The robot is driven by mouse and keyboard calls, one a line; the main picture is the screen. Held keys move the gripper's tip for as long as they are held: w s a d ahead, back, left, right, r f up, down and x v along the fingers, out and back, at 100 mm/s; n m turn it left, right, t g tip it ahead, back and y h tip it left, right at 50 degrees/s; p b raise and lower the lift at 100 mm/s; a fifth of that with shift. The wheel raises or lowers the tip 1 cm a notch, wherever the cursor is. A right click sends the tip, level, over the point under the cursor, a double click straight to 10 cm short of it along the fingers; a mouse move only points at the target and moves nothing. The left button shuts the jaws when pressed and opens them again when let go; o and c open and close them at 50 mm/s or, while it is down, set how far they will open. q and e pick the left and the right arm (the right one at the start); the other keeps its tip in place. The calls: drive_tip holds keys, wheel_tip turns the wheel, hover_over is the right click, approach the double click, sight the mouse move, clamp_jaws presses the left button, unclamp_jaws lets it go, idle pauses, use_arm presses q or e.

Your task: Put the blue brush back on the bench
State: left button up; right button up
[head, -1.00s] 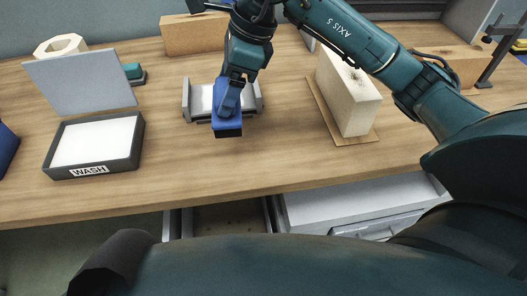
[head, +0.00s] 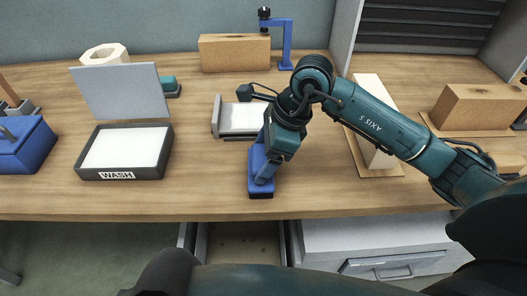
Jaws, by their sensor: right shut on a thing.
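The blue brush (head: 256,184) is in the head view, over the front part of the wooden bench (head: 205,193), near its front edge. It looks upright, its dark underside facing down, at or just above the bench top; I cannot tell whether it touches. My right gripper (head: 264,174) comes down from above and is shut on the brush, hiding part of it. My left gripper is not in view.
A grey tray with a white pad (head: 242,118) stands just behind the brush. The open WASH box (head: 124,177) is to the left, with a blue toolbox (head: 24,150) beyond. A pale block (head: 372,120) stands right. An open drawer (head: 243,247) is below the bench edge.

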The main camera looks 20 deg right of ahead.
drive_tip(key=shift+f+b, duration=0.2)
drive_tip(key=shift+b, duration=0.1)
drive_tip(key=o, duration=0.9)
drive_tip(key=shift+r, duration=0.1)
drive_tip(key=shift+o, duration=0.2)
drive_tip(key=shift+r+p, duration=0.2)
drive_tip(key=shift+p, duration=0.15)
drive_tip(key=b+v, duration=0.1)
drive_tip(key=v, duration=1.1)
